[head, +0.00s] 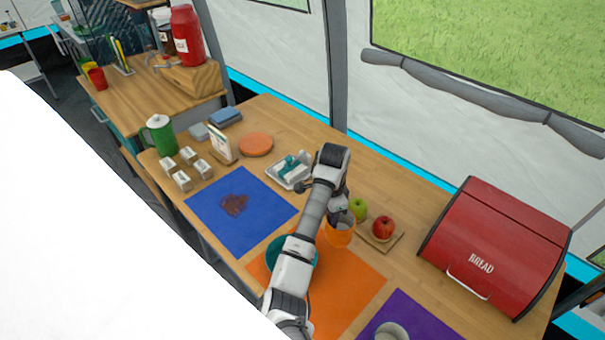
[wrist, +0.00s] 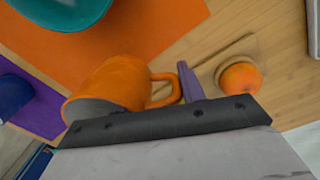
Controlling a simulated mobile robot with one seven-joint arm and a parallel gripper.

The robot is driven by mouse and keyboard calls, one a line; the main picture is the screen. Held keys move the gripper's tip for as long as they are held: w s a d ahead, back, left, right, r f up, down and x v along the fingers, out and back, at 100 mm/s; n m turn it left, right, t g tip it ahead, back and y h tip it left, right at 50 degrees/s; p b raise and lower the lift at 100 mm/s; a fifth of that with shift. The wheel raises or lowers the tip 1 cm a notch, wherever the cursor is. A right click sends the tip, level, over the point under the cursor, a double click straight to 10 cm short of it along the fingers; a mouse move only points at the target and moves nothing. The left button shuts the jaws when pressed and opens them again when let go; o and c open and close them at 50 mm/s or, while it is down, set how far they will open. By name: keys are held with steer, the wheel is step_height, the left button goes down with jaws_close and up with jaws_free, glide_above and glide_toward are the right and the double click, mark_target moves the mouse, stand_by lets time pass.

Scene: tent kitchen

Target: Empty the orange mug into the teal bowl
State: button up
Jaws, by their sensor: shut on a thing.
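The orange mug (head: 341,235) is at the end of my arm in the head view, right of the teal bowl (head: 276,249). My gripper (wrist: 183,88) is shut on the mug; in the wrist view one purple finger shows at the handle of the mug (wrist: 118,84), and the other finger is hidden. The bowl stands on the orange mat and is partly covered by my arm. It also shows at the top left of the wrist view (wrist: 62,12), apart from the mug. I cannot make out the mug's contents.
A green apple (head: 358,208) and a red apple (head: 383,228) are close by the mug. A red bread box (head: 495,245) stands right.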

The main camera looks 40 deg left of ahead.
steer(key=shift+s+d+f, duration=0.1)
steer(key=shift+s+f, duration=0.15)
steer(key=shift+f, duration=0.65)
steer(key=shift+s+d+f, duration=0.1)
steer(key=shift+s+f, duration=0.15)
steer(key=shift+f, duration=0.6)
steer(key=shift+s, duration=0.15)
